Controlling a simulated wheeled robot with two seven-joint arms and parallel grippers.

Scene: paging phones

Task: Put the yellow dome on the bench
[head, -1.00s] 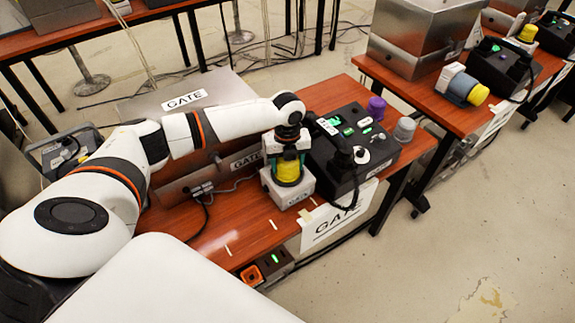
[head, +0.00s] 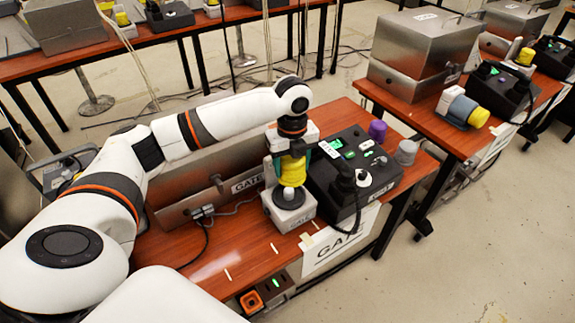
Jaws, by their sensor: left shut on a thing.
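My left gripper (head: 291,163) is shut on the yellow dome (head: 293,174), with its fingers on either side of it. The dome hangs just above a white box (head: 289,216) with a dark grey stub (head: 289,193) on top. A narrow gap seems to show between dome and stub; I cannot tell for sure that they are apart. The box stands on the reddish-brown bench (head: 235,250) near its front edge. My right gripper is not in view.
A black console (head: 335,187) with a handset and cord stands right of the box. A purple dome (head: 377,130) and a grey dome (head: 406,153) sit beyond it. A metal case (head: 190,185) is behind. Bench left of the box is clear, with pale tape marks.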

